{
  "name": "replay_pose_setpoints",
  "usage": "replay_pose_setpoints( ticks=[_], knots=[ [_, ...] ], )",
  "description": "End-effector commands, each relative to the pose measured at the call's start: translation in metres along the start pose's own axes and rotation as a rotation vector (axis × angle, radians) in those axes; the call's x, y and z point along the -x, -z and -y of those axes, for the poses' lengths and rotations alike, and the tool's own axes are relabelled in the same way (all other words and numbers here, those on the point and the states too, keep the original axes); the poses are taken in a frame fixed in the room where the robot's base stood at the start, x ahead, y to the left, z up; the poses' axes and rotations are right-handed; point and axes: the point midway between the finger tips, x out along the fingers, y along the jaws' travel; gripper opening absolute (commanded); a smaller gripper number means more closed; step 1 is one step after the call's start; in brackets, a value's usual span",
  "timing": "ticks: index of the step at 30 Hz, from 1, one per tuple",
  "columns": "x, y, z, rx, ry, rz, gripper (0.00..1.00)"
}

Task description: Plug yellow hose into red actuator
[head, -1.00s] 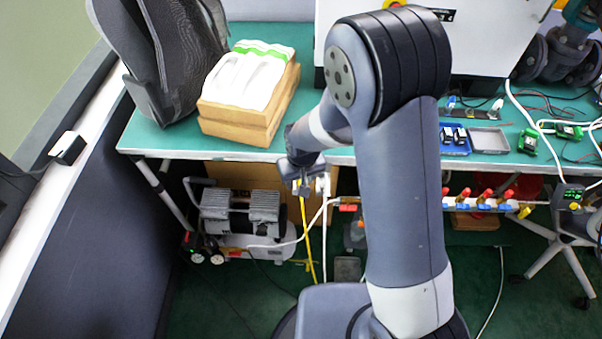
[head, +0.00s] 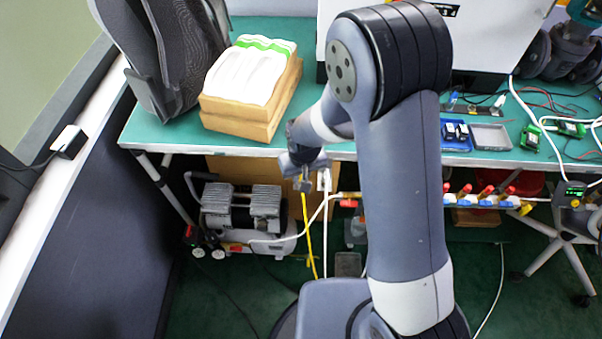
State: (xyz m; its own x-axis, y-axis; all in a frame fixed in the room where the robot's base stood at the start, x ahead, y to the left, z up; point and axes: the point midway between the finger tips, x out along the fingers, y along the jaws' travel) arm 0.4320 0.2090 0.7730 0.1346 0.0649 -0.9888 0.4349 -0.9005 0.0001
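My gripper (head: 304,185) is in front of the table's front edge, left of my upper arm. The yellow hose (head: 308,232) hangs straight down from between its fingertips toward the floor, so it appears shut on the hose's upper end. The fingers are small and partly hidden by my wrist. I cannot pick out the red actuator for certain. A teal and dark valve assembly (head: 570,42) stands at the back right of the table, cut off by the frame edge.
A green table (head: 185,130) carries a cardboard box (head: 240,113), a backpack (head: 170,60) and a blue tray (head: 456,136). A compressor (head: 243,212) stands below. A manifold with red valves (head: 485,197) runs along the table front. A white hose (head: 325,235) hangs beside the yellow one.

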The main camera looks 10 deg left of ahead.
Motion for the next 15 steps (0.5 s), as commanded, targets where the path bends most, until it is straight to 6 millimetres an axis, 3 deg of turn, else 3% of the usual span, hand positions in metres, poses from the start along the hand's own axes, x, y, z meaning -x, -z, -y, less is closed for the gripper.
replay_pose_setpoints(
  ticks=[5, 15],
  knots=[
    [0.0001, -0.0001, 0.0000, 0.000, 0.000, 0.000, 0.00],
    [0.0005, 0.0001, 0.0000, 0.000, 0.000, 0.000, 0.00]
  ],
)
